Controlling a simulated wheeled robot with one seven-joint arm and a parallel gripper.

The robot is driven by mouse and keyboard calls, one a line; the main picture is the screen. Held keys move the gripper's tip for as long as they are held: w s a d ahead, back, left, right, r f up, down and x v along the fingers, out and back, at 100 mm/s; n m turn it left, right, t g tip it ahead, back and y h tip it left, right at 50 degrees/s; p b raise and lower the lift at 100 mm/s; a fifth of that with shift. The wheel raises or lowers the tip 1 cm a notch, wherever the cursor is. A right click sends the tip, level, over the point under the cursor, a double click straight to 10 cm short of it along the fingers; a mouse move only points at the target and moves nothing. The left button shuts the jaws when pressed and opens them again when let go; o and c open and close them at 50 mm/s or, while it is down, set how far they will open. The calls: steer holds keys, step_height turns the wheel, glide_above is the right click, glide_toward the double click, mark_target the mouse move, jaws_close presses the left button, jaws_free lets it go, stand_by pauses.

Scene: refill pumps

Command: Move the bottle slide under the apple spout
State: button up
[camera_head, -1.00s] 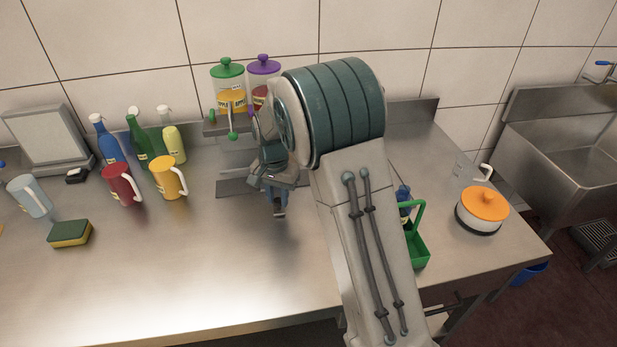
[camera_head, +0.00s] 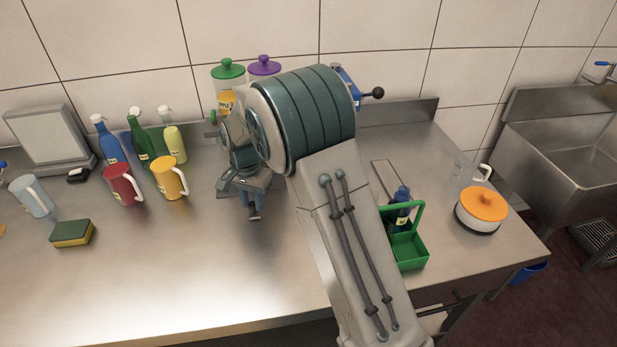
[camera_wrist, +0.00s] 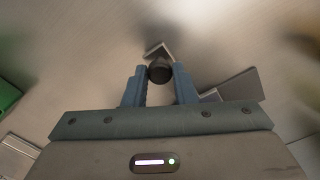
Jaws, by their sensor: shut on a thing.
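My gripper (camera_head: 252,208) is low over the counter, in front of the dispensers. In the wrist view its two blue fingers (camera_wrist: 160,75) are shut on a dark round knob (camera_wrist: 160,72), which seems to belong to the bottle slide. A pale metal bracket (camera_wrist: 157,50) shows just beyond the knob. A dark flat plate (camera_wrist: 240,88) lies to the right of the fingers. In the head view a green-lidded dispenser (camera_head: 228,70) and a purple-lidded one (camera_head: 265,66) stand behind my arm. My arm hides the spouts and most of the slide; no bottle on it can be seen.
Red (camera_head: 122,184) and yellow mugs (camera_head: 169,178) and several bottles (camera_head: 146,143) stand left of my gripper. A green caddy (camera_head: 408,252) with a dark blue bottle and an orange-lidded pot (camera_head: 482,206) stand right. The front-left counter is mostly clear.

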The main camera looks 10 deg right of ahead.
steer(key=shift+a, duration=0.95)
steer(key=o, duration=0.9)
step_height(320, 180, up, 14)
steer(key=shift+f+b, duration=0.1)
steer(key=shift+b, duration=0.4)
